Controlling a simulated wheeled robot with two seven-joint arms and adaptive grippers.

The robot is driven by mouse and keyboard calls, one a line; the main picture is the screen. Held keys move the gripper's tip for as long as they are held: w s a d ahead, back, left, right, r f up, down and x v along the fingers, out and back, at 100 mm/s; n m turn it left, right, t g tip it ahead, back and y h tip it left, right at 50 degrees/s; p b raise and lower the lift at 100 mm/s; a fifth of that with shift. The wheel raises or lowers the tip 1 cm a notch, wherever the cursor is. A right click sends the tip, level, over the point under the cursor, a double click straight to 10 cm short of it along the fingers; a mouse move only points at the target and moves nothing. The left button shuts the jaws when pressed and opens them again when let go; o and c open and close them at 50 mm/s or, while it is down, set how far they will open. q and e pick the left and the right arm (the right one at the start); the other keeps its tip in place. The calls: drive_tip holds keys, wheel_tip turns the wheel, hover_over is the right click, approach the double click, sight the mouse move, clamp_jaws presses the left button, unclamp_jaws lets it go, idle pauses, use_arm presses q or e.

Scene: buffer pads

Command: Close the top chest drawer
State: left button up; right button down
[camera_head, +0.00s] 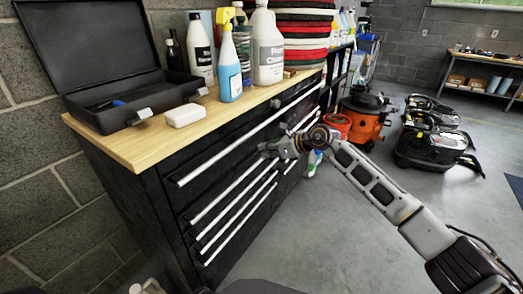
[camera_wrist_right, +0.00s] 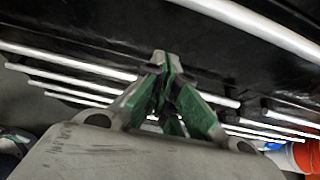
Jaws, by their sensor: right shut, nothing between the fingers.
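The black chest (camera_head: 165,205) with a wooden top stands on the left in the head view. Its top drawer (camera_head: 225,138) has a long bright bar handle just under the worktop. I cannot tell how far that drawer stands out. My right gripper (camera_head: 268,150) is shut and empty in front of the chest's upper drawers. In the right wrist view its green-padded fingers (camera_wrist_right: 162,65) are together close to the dark drawer fronts, with a bright handle bar (camera_wrist_right: 260,25) above. Whether they touch a front is unclear. My left gripper is not in view.
On the worktop (camera_head: 145,148) are an open black case (camera_head: 120,122), a white block (camera_head: 185,115), a spray bottle (camera_head: 229,70) and a white jug (camera_head: 267,50). An orange-black vacuum (camera_head: 364,120) stands beyond the chest. The floor at right is mostly clear.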

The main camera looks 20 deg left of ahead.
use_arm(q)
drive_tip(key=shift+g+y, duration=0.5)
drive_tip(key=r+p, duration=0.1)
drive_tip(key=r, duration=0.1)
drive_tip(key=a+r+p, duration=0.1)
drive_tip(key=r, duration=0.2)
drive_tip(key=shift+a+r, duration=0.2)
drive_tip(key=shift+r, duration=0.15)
use_arm(e)
drive_tip(key=v, duration=0.8)
drive_tip(key=shift+d, duration=0.25)
drive_tip(key=shift+r, duration=0.1)
